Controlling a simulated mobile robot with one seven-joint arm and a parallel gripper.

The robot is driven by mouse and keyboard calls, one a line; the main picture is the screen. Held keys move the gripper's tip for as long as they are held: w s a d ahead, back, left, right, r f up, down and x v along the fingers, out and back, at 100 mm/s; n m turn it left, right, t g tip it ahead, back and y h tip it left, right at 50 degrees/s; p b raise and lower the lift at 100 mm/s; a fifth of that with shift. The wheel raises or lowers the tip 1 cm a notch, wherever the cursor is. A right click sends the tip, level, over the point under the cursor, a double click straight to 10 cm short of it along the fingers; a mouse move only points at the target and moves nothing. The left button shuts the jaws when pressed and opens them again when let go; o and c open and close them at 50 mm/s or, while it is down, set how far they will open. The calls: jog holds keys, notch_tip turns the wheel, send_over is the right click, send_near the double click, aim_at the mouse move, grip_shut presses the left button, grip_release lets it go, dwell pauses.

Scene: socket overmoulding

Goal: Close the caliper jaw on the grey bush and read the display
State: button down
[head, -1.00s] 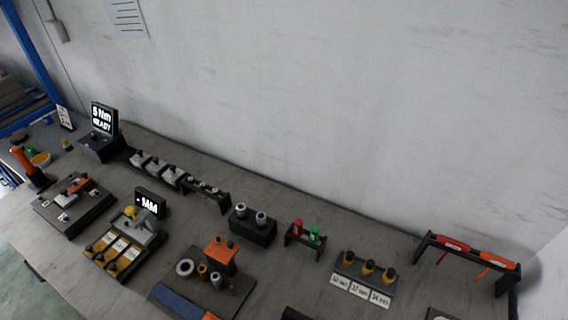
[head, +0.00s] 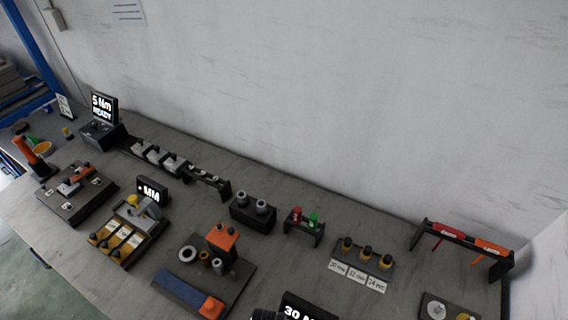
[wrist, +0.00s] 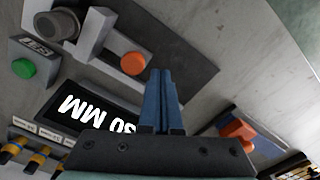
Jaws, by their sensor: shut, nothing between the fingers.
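In the wrist view a caliper station stands on a dark plate. A round grey bush (wrist: 58,25) sits at upper left, close beside a light grey upright jaw (wrist: 95,38); I cannot tell whether they touch. A round orange knob (wrist: 133,63) is on the jaw's right side. The display (wrist: 95,112) appears upside down and reads 30 MM. It also shows at the bottom edge of the head view (head: 302,310), partly cut off. My gripper (wrist: 162,75) has its blue fingers together and empty, pointing up the picture, just right of the display and below the knob.
A green button (wrist: 22,68) is at the left of the wrist view. An orange-topped blue fixture (wrist: 238,130) is at lower right. The head view shows a bush block (head: 253,213), a gauge rack (head: 362,262) and a screwdriver rack (head: 462,243). Bare bench lies between the stations.

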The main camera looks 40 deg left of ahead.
notch_tip(320, 180, up, 7)
jog(key=p, duration=0.6)
jog(key=shift+f, duration=0.1)
dwell(0.4)
